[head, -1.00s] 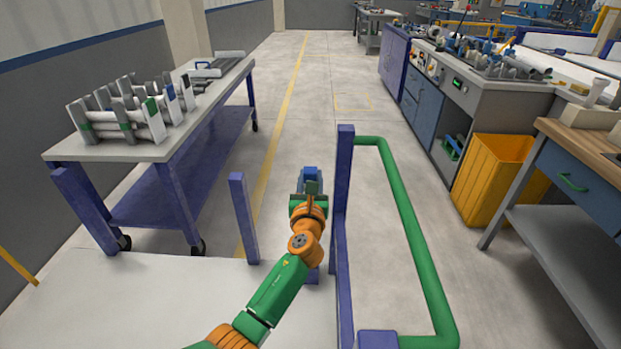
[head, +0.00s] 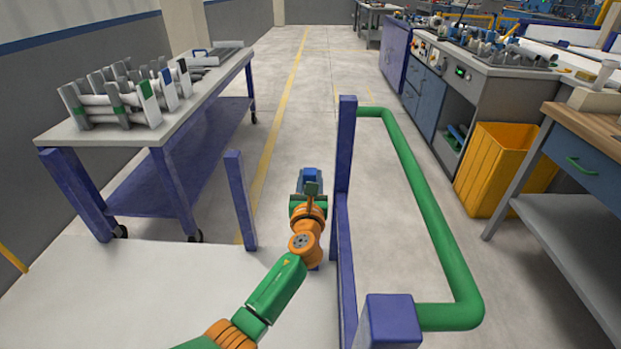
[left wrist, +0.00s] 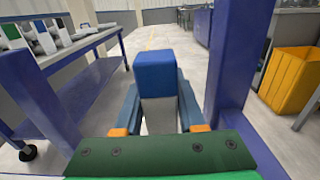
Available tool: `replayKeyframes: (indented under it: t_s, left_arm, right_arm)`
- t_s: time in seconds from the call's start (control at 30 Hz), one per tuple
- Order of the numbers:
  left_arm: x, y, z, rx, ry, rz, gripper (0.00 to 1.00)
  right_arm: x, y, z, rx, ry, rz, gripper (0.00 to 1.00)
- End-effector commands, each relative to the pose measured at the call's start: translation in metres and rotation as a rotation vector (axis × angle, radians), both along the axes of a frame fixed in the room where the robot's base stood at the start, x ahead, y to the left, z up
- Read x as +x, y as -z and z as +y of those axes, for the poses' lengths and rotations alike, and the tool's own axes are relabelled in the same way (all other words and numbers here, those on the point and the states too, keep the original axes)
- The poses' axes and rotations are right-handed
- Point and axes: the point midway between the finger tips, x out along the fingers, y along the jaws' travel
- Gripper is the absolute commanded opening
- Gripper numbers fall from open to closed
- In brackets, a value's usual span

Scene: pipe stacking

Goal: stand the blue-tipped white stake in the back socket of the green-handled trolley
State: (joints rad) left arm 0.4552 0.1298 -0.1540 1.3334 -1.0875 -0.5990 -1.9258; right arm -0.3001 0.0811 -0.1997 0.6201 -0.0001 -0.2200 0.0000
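My left gripper (head: 310,188) reaches in from the bottom of the head view. In the left wrist view its fingers (left wrist: 158,105) are closed on the two sides of the blue-tipped white stake (left wrist: 168,75). The stake's blue end (head: 311,174) points up, and its lower end is hidden. The green-handled trolley has a purple-blue left post (head: 240,200) and a tall right post (head: 345,165), with its green handle (head: 425,210) to the right. The gripper is between these posts in the picture, closer to the right one. I cannot make out the back socket. My right gripper is not in view.
A purple-legged table (head: 195,105) at left carries racks of white stakes with coloured tips. A yellow bin (head: 497,168) and a wood-topped bench (head: 590,120) stand at right. A square purple-blue block (head: 393,320) is at the handle's near end. The floor ahead is open.

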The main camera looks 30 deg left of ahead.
Motion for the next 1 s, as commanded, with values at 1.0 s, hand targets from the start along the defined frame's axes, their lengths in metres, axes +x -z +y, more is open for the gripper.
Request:
replayKeyframes:
  t_s: [1.0]
  left_arm:
    - [-0.064, 0.0, -0.031, 0.0, 0.0, 0.0, 0.72]
  right_arm:
    - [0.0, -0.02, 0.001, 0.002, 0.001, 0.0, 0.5]
